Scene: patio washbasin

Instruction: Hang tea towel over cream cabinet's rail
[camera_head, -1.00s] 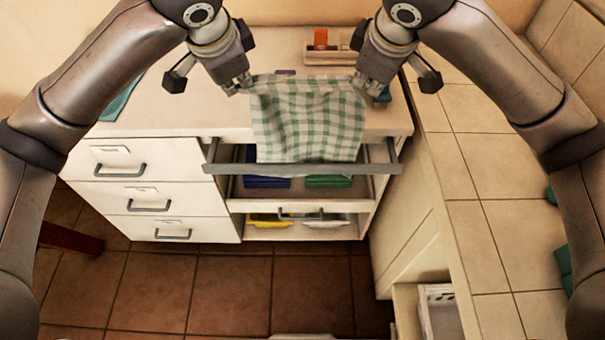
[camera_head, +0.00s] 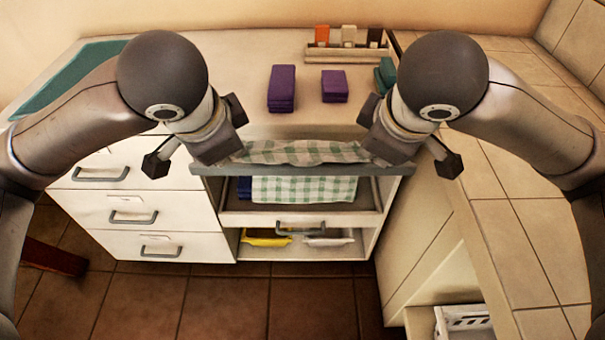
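The green-and-white checked tea towel (camera_head: 305,189) is stretched between my grippers at the cream cabinet's (camera_head: 160,207) open right section. Its crumpled upper part shows just above the grey rail (camera_head: 300,171), and its flat lower part shows below it. The rail looks unbroken in front of the towel, so the towel appears to pass behind it. My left gripper (camera_head: 238,153) is at the towel's upper left corner and my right gripper (camera_head: 370,155) at its upper right corner. Both seem shut on it, though the fingertips are mostly hidden by the gripper bodies.
Purple stacks (camera_head: 283,88) and a wooden holder (camera_head: 348,47) with small bottles stand on the cabinet top, with a teal cloth (camera_head: 75,75) at the left. A drawer with a yellow packet (camera_head: 266,239) is below the towel. A tiled counter (camera_head: 510,220) borders the right side.

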